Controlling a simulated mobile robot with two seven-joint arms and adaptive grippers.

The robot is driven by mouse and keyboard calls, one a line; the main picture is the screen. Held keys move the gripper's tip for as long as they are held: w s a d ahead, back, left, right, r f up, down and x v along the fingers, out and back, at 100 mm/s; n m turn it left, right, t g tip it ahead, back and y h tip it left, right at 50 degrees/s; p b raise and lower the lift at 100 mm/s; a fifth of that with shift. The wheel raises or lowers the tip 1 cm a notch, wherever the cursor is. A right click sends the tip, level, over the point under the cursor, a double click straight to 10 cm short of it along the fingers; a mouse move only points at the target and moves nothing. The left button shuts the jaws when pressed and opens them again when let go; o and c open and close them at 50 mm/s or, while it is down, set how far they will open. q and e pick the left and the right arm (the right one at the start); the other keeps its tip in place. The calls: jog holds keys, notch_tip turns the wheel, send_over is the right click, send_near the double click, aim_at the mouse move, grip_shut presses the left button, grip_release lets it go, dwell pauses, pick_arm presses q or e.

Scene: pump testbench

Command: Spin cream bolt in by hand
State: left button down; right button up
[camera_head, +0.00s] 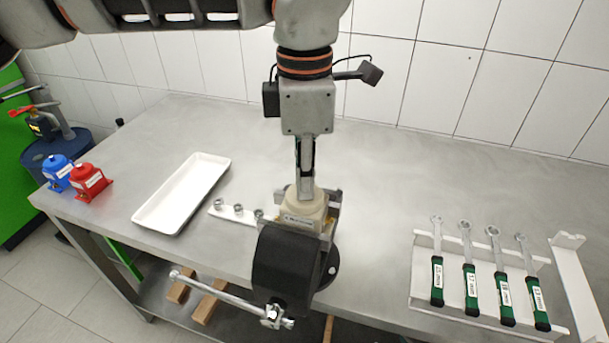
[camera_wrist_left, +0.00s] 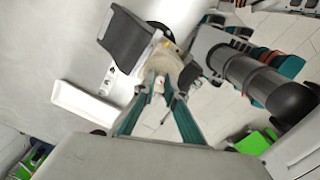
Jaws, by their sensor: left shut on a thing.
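A cream pump body (camera_head: 304,212) with a white label is held upright in a black vise (camera_head: 283,265) at the table's front edge. My left gripper (camera_head: 306,186) comes straight down from above, its fingertips shut at the top of the cream body. The cream bolt itself is mostly hidden between the fingers, so I cannot tell how deep it sits. In the left wrist view the two fingers (camera_wrist_left: 160,85) converge on the cream part (camera_wrist_left: 164,62), with the dark vise (camera_wrist_left: 135,38) beyond. My right gripper is not in view.
A white tray (camera_head: 150,221) and a white strip with several nuts (camera_head: 238,209) lie left of the vise. Blue (camera_head: 57,172) and red (camera_head: 90,182) pumps stand at the far left. Green-handled wrenches (camera_head: 470,290) rest on a white rack at right. The table behind the vise is clear.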

pick_arm(q)
jog(key=c, duration=2.1)
grip_release()
jog(key=shift+r, duration=0.15)
notch_tip(320, 180, up, 12)
jog(key=shift+f, duration=0.15)
jog(key=shift+s, duration=0.1)
